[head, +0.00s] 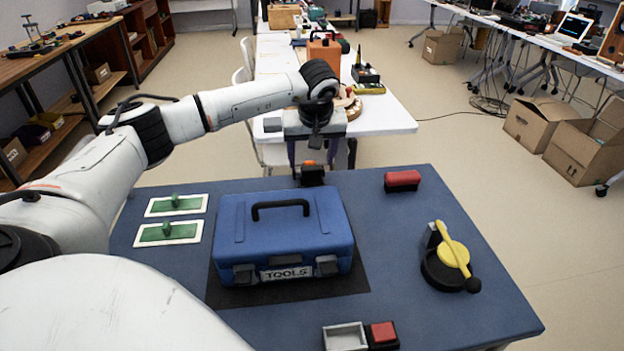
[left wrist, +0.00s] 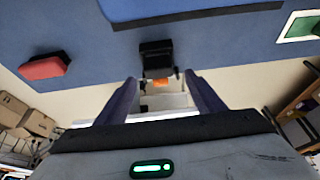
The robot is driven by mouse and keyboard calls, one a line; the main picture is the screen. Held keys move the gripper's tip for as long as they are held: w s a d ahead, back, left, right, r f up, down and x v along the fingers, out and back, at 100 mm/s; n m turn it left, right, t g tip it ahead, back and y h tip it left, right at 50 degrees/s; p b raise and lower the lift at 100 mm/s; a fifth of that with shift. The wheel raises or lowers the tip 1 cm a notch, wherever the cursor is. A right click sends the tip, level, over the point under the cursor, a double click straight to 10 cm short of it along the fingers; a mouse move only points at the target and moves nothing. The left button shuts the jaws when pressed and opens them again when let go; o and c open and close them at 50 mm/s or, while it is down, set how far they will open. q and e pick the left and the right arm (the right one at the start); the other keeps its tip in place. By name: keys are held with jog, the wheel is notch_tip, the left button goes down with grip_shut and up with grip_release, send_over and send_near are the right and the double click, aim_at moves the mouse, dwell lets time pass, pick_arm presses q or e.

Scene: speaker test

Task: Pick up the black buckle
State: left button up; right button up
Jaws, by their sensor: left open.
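The black buckle (head: 312,176) appears to be the small dark block at the far edge of the blue table, with a small orange part beside or on it. It also shows in the left wrist view (left wrist: 155,55). My left gripper (head: 309,160) hangs over that far edge, fingers down and apart, with nothing seen between them. In the left wrist view the fingertips (left wrist: 160,79) are on either side of the line to the buckle, which lies just beyond them. Contact cannot be made out. My right gripper is out of view.
A blue toolbox (head: 282,230) stands mid-table on a dark mat. A red block (head: 402,180) lies right of the buckle. Two green plates (head: 170,232) lie left. A yellow-handled switch (head: 453,252) stands right. A white table (head: 385,118) stands behind.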

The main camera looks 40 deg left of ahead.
aim_at(312, 168)
pick_arm(q)
jog(key=x, duration=0.5)
jog(key=shift+f, duration=0.25)
jog(key=shift+d, duration=0.1)
jog(key=c, duration=1)
jog(key=shift+c, duration=0.2)
